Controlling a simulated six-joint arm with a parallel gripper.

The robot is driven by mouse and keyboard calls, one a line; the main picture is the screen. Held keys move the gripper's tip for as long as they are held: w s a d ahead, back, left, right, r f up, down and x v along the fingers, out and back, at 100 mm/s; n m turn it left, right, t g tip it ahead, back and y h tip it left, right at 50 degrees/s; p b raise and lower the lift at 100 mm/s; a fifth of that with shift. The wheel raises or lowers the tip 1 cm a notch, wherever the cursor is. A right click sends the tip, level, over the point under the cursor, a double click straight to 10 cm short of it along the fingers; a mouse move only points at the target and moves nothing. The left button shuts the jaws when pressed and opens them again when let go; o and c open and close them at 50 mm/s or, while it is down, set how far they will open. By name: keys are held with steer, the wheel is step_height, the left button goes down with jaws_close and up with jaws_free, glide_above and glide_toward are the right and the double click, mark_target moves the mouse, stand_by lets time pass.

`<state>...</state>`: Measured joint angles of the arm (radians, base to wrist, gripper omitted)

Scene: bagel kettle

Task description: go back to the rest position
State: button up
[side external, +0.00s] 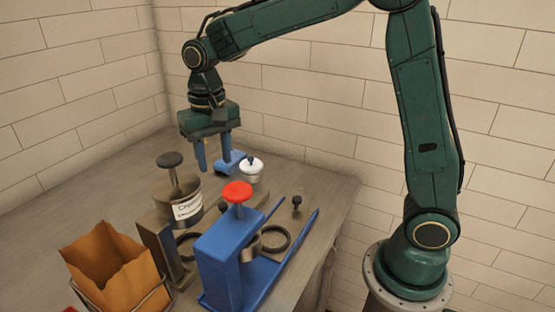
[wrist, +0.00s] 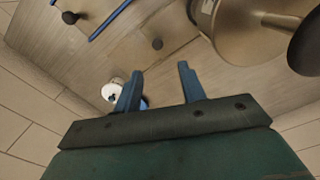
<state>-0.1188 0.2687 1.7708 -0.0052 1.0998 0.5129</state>
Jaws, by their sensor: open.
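My gripper (side external: 213,168) hangs pointing down above the far part of the table, with its two blue fingers apart and nothing between them. In the wrist view my gripper (wrist: 161,90) also shows open and empty over bare table. A small white pot with a dark knob (side external: 251,171) stands just right of the fingers in the side view. It also shows in the wrist view (wrist: 111,91), beside the left finger. Something blue lies low by one finger; I cannot tell what it is.
A labelled metal kettle (side external: 184,205) with a dark knob stands in front of my gripper. A blue press-like frame (side external: 222,262) with a red knob (side external: 238,192) stands nearer. A brown paper bag (side external: 112,268) sits in a wire holder at front left. The table's left side (side external: 80,205) is clear.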

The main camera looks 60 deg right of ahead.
steer(key=s+d+r+n+t, duration=0.2)
steer(key=s, duration=0.9)
steer(key=s+d+r+n+t, duration=0.2)
steer(key=s+d+r+t, duration=0.1)
steer(key=s, duration=0.9)
steer(key=shift+s+r+t, duration=0.2)
steer(key=shift+s+t, duration=0.1)
